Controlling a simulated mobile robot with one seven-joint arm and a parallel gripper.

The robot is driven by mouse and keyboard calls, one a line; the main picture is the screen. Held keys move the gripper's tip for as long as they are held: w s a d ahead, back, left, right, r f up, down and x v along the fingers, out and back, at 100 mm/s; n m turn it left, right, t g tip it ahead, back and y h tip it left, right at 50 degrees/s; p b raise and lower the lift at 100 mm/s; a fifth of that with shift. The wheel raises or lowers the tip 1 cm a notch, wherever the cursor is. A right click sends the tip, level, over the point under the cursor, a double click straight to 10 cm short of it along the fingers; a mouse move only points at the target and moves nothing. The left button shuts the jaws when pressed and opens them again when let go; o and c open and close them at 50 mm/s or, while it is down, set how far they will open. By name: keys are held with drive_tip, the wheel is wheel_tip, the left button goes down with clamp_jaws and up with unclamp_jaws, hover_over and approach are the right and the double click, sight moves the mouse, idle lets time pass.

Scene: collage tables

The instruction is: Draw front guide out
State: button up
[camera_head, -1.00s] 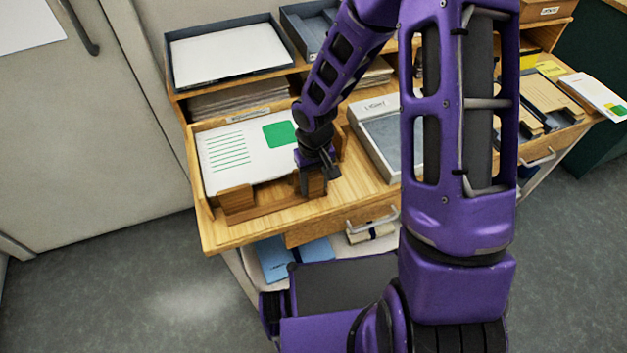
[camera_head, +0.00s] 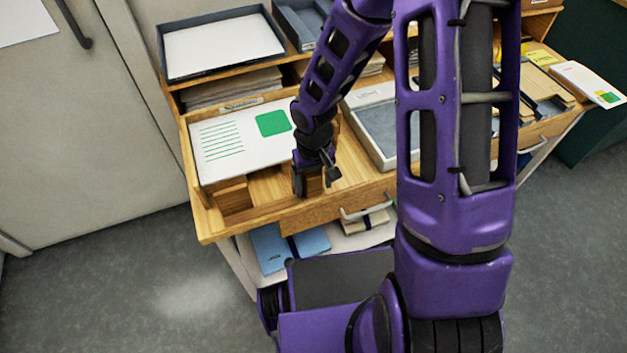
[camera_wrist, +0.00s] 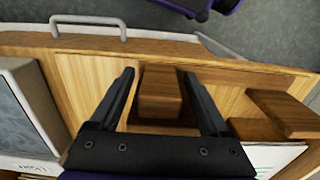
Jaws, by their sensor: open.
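The front guide is a wooden piece with upright blocks (camera_head: 234,198) at the front edge of a white printed stack (camera_head: 215,145) in the left bay of the wooden unit. My gripper (camera_head: 315,177) points down at the guide's right end. In the wrist view my gripper (camera_wrist: 157,95) is open, with a finger on each side of a wooden block (camera_wrist: 160,90). I cannot tell whether the fingers touch it. Another wooden block (camera_wrist: 287,113) shows to the right, close to the white stack. My gripper hides part of the guide in the head view.
A grey-lined tray (camera_head: 378,125) stands right of my gripper. A metal handle (camera_head: 366,211) sits on the wooden front below. Trays with paper (camera_head: 225,45) stand behind. Bare wooden surface (camera_head: 352,178) lies right of my gripper. Grey floor is open in front.

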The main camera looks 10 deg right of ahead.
wheel_tip(320, 180, up, 17)
drive_tip(key=p, duration=0.2)
drive_tip(key=shift+r, duration=0.2)
idle(0.5)
